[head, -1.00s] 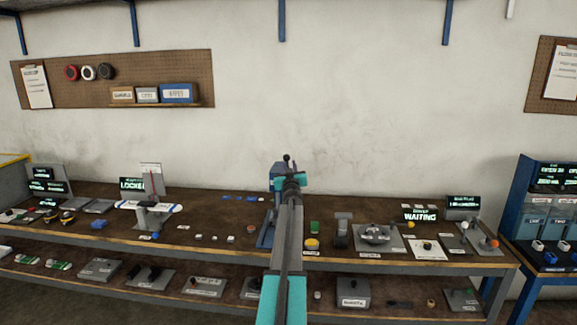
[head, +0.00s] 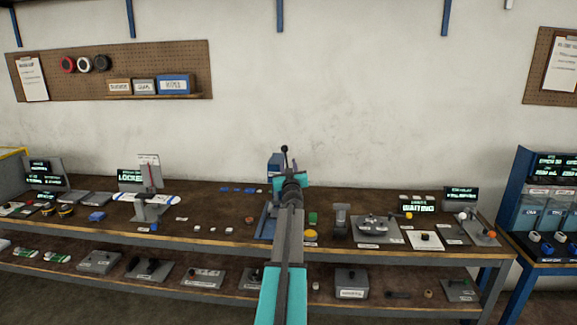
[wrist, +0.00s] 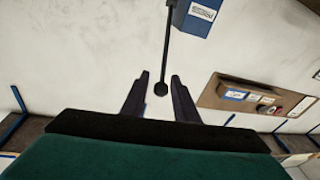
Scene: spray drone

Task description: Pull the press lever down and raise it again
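The press (head: 276,163) is a blue upright unit on the bench, partly hidden behind my arm. Its lever (head: 285,158) is a dark rod that stands up and ends in a round black knob. In the wrist view the press (wrist: 196,16) is at the top, and the lever (wrist: 166,50) runs from it down to the knob (wrist: 161,88). My gripper (wrist: 159,78) is open, with one dark finger on each side of the knob and a visible gap on both sides. In the head view my arm hides the fingertips.
The long brown bench (head: 200,201) holds a white drone (head: 147,198) on a stand at left and several small parts. Right of my arm are a grey stand (head: 341,218), a plate with a round fixture (head: 375,227), and small screens.

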